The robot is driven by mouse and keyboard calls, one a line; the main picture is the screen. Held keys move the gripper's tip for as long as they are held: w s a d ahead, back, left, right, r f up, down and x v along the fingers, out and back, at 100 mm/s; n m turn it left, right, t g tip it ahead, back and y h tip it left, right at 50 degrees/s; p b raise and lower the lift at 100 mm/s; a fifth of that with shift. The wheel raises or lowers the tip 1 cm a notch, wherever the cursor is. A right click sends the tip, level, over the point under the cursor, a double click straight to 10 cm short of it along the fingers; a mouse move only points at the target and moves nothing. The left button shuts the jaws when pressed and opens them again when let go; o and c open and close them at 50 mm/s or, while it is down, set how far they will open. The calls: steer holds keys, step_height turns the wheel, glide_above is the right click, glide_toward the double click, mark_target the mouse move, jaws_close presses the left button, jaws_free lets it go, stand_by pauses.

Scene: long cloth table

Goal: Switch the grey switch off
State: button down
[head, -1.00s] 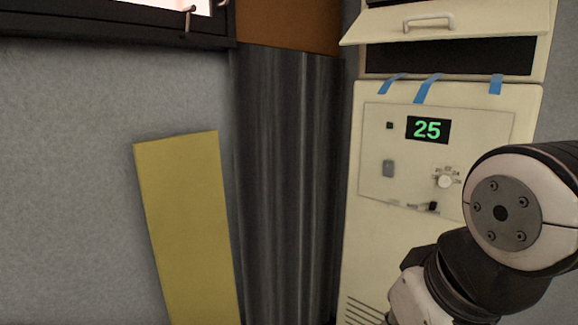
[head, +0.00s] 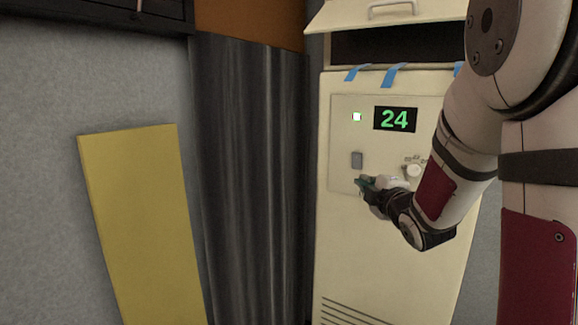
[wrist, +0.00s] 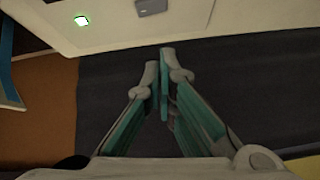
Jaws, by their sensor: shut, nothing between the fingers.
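The grey switch (head: 357,160) is a small upright rectangle on the cream cabinet's panel, left of a round white knob (head: 413,170). In the wrist view the switch (wrist: 152,6) is cut by the top edge, beyond my fingertips. My gripper (head: 363,183) is shut and empty, just below the switch in the head view, apart from it in the picture. In the wrist view its fingertips (wrist: 164,68) meet. The small square light (head: 356,117) above the switch is lit bright; it also shows in the wrist view (wrist: 81,20). The display (head: 396,119) reads 24.
The cream cabinet (head: 350,270) has an open flap (head: 385,14) above and blue tape strips (head: 394,75) along its upper edge. A dark ribbed curtain (head: 250,180) hangs left of it. A yellow board (head: 145,230) leans on the grey wall.

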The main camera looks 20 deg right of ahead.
steer(key=n, duration=0.1)
steer(key=w+n+t, duration=0.1)
steer(key=d+n+t+y, duration=0.1)
steer(key=n, duration=0.1)
steer(key=shift+w+f+b, duration=0.2)
steer(key=shift+f+b, duration=0.1)
steer(key=shift+f, duration=0.1)
glide_toward(354, 161)
steer(key=w+a+r, duration=0.1)
steer(key=w+a, duration=0.3)
steer(key=shift+w+d+r+p, duration=0.2)
steer(key=shift+w+d+p, duration=0.15)
steer(key=shift+d, duration=0.2)
steer(key=shift+w+d+r+p, duration=0.25)
steer(key=shift+w+d, duration=0.05)
steer(key=shift+d, duration=0.2)
steer(key=shift+w+d+r, duration=0.1)
steer(key=shift+w+d, duration=0.35)
